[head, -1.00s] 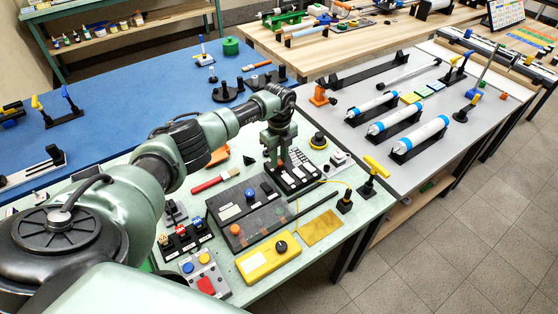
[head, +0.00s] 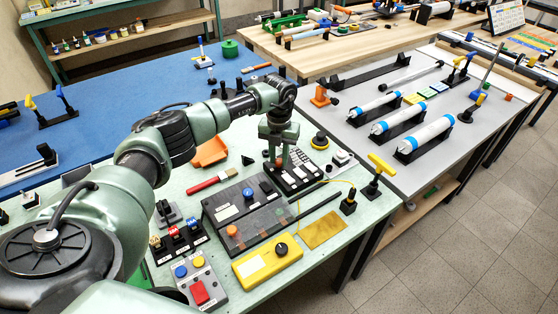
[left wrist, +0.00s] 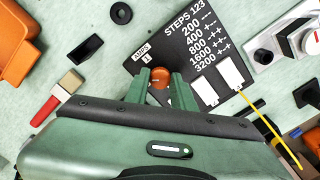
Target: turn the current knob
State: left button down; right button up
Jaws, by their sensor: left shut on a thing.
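The black panel (head: 302,180) labelled AMPS and STEPS lies on the pale green bench; its printing shows large in the left wrist view (left wrist: 185,45). A small round orange knob (left wrist: 160,76) sits near its AMPS label. My left gripper (left wrist: 160,90) points down at the panel, with one green finger on each side of the knob, shut on it. The knob's pointer mark is not clear. My right gripper is not in view.
A dark box with blue and orange buttons (head: 235,215) stands beside the panel. A yellow box with a black knob (head: 259,269) is nearer. A red-handled brush (head: 204,186) lies to the left.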

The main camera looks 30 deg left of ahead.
aim_at(279, 160)
pick_arm(q)
jog(key=m+b, duration=0.2)
jog(key=m, duration=0.3)
jog(key=shift+f+m+b, duration=0.1)
jog(key=shift+m+b, duration=1)
jog(key=shift+m, duration=1.5)
jog(key=c, duration=1.2)
grip_release()
notch_tip(279, 160, up, 8)
jog(key=shift+b, duration=0.65)
